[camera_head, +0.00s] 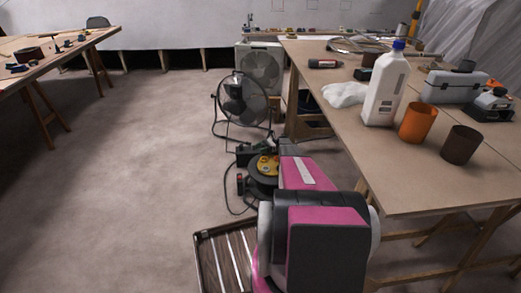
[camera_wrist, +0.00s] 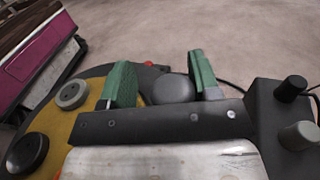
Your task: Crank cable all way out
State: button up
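The cable reel (camera_head: 262,167), with a yellow face and black rim, is low on the floor side, left of the workbench, partly hidden by my arm. In the wrist view its yellow face (camera_wrist: 52,128) carries a grey round knob (camera_wrist: 72,95) and a black round knob (camera_wrist: 28,152). A dark round knob (camera_wrist: 172,89) shows between the green fingertips of my gripper (camera_wrist: 163,84). The fingers stand apart, with a gap visible left of this knob; the right finger overlaps its edge. I cannot tell whether they touch it.
A workbench (camera_head: 420,190) on the right holds a white bottle (camera_head: 385,88), an orange cup (camera_head: 418,123), a brown cup (camera_head: 461,145) and a grey toolbox (camera_head: 455,87). A fan (camera_head: 241,98) stands behind the reel. The floor on the left is clear.

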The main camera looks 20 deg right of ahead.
jog(key=shift+s, duration=0.3)
dwell(0.6)
jog(key=shift+r, duration=0.55)
jog(key=s+a+r, duration=0.3)
jog(key=a+r, duration=0.7)
jog(key=a, duration=0.1)
